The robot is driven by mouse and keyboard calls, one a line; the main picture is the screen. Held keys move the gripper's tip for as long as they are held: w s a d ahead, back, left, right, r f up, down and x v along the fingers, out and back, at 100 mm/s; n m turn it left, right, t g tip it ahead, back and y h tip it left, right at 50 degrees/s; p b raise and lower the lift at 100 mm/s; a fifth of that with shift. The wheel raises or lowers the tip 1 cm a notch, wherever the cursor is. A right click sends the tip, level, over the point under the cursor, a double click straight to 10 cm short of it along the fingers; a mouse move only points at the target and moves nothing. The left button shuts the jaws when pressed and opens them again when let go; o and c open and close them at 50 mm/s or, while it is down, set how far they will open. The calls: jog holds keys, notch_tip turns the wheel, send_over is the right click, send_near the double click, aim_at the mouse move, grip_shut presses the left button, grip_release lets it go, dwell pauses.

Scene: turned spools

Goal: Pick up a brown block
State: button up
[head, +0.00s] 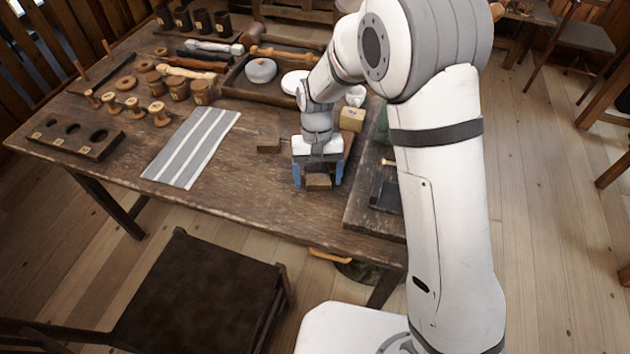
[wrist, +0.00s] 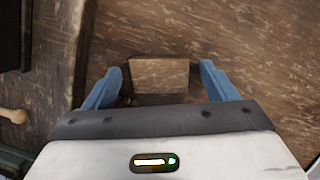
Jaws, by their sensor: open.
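A brown block (head: 318,181) lies on the wooden table (head: 250,200) near its front edge. My gripper (head: 318,186) is open, pointing down, with one blue finger on each side of this block. In the wrist view the block (wrist: 159,75) sits between the tips of my open gripper (wrist: 159,75), with a visible gap on both sides. I cannot tell how far down the fingers reach beside it.
A grey striped cloth (head: 193,147) lies to the left. A wooden holder with holes (head: 75,138) and several spools stand farther left. A light yellowish block (head: 352,118) is behind my gripper, and a raised board (head: 365,205) is close on its right.

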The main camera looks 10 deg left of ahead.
jog(key=c, duration=1.1)
jog(key=shift+o, duration=0.2)
jog(key=shift+r, duration=0.15)
